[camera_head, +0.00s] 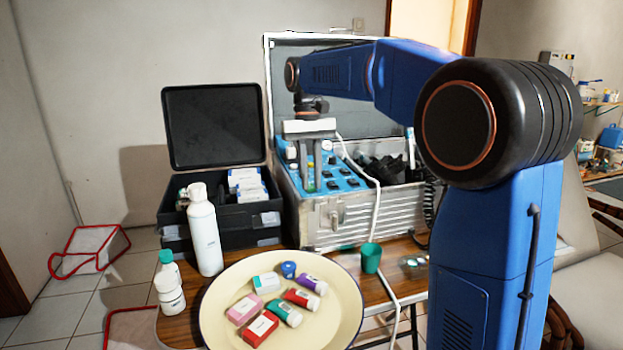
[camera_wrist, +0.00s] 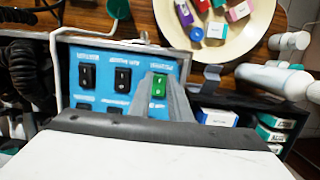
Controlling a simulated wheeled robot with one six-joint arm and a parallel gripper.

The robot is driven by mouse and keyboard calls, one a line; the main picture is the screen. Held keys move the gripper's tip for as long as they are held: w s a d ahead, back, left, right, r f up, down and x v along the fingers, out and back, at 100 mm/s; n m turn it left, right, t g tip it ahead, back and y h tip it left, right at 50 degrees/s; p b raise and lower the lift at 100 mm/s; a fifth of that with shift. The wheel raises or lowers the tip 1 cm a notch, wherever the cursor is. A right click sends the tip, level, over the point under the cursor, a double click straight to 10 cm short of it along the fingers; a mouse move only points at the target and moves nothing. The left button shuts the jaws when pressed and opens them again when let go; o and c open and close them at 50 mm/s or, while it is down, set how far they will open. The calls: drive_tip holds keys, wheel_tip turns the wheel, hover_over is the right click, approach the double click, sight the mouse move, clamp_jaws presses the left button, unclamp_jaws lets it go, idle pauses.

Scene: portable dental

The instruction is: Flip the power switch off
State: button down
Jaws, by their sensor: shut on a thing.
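The blue control panel (camera_wrist: 103,65) in the open metal case carries several labelled rocker switches. A green rocker switch (camera_wrist: 159,84) sits at the panel's corner; it also shows in the head view (camera_head: 311,183). Its label is too blurred to read. Black switches (camera_wrist: 122,79) sit beside it. My gripper (camera_wrist: 160,79) points down at the panel, its two fingers shut around the green switch. The gripper also shows in the head view (camera_head: 311,187). I cannot tell which way the switch is tipped.
The metal case (camera_head: 366,214) stands on a wooden table, lid raised. A white cable (camera_head: 376,205) runs down its front. A black open box (camera_head: 236,216), a white bottle (camera_head: 204,235), a cream plate (camera_head: 228,318) with small boxes and a green cup (camera_head: 371,258) stand nearby.

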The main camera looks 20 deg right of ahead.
drive_tip(key=shift+w+g, duration=0.15)
drive_tip(key=shift+g, duration=0.35)
drive_tip(key=c, duration=1.9)
unclamp_jaws()
drive_tip(key=shift+r, duration=0.1)
drive_tip(key=v, duration=0.7)
drive_tip(key=shift+w+r, duration=0.1)
drive_tip(key=shift+r, duration=0.05)
